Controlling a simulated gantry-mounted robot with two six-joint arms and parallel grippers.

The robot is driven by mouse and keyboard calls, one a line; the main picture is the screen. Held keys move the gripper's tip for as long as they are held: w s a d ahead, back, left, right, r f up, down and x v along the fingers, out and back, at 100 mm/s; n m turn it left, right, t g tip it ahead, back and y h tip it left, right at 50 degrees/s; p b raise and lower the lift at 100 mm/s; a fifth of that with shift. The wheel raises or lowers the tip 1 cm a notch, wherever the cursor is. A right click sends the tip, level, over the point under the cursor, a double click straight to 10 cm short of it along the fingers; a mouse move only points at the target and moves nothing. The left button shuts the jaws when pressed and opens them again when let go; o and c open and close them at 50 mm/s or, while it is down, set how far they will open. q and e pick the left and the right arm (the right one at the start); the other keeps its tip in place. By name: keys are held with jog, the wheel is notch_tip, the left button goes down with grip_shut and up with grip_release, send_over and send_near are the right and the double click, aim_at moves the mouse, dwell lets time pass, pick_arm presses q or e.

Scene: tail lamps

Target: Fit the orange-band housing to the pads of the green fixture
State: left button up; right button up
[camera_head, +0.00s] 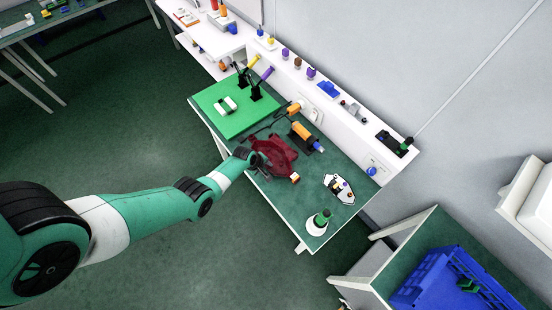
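A dark red lamp housing (280,150) lies over the middle of the workbench. A small orange and white part (295,178) shows at its near right end; I cannot tell whether it belongs to the housing. My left gripper (262,163) is at the housing's near left edge, overlapping it in the picture. The fingers are too small to show whether they are shut on it. The green fixture (212,97) is a flat green board at the back left of the bench, with two pale pads (225,104) on it. My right gripper is out of view.
Yellow and purple-handled tools (257,85) stand in black holders by the fixture. An orange tool (302,134) lies behind the housing. A white tray part (339,188) and a green-capped bottle (318,222) stand at right. A blue crate (420,268) is lower right.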

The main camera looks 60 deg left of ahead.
pick_arm(q)
jog(key=shift+f+b, duration=0.3)
grip_shut()
dwell(0.3)
dwell(1.2)
